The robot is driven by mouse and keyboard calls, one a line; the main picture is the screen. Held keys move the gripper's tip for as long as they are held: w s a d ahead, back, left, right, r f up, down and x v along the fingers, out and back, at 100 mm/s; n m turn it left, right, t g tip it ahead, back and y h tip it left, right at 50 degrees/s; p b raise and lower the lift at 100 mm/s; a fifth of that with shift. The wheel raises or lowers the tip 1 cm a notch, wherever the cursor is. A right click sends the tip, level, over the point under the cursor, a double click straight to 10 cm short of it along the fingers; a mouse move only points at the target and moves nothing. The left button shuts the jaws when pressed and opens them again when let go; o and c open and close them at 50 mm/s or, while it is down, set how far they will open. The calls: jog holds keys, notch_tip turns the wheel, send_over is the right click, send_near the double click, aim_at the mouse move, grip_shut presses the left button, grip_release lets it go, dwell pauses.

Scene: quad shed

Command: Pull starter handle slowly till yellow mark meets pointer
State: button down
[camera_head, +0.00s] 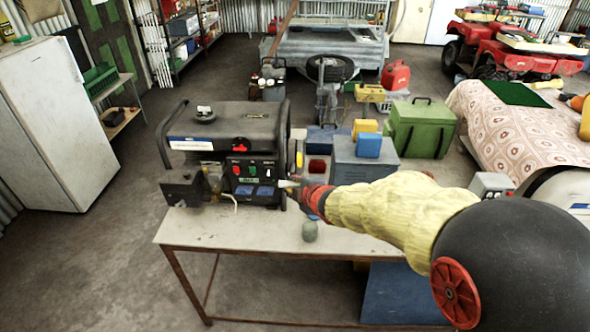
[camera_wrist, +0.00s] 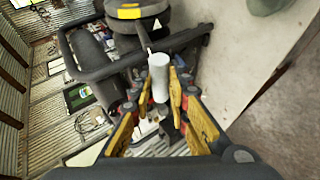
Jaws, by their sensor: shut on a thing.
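The generator (camera_head: 228,140) stands on a workbench in the head view, with a black frame and a front panel. My gripper (camera_head: 303,189) is at its right side and is shut on the starter handle. The handle is a pale cylinder (camera_wrist: 159,78) between my gripper's orange fingers (camera_wrist: 160,92) in the wrist view. A yellow mark (camera_wrist: 129,13) shows on that housing.
A grey box (camera_head: 362,160) and a green case (camera_head: 420,127) stand behind. A patterned cloth-covered table (camera_head: 520,140) is at right.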

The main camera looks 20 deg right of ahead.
jog(key=shift+s+a+r, duration=0.2)
jog(key=shift+s, duration=0.4)
jog(key=shift+s+a+r, duration=0.2)
jog(key=shift+s, duration=0.4)
jog(key=shift+s+a+r, duration=0.1)
jog(key=shift+s+r, duration=0.05)
jog(key=shift+s, duration=0.2)
jog(key=w+d+f, duration=0.2)
jog(key=w+f, duration=0.1)
jog(key=w, duration=0.4)
jog(key=shift+w+d+b, duration=0.25)
jog(key=shift+w+b, duration=0.05)
jog(key=shift+w, duration=0.1)
dwell(0.5)
jog(key=c, duration=1.6)
grip_release()
jog(key=shift+c, duration=0.2)
jog(key=shift+r, duration=0.1)
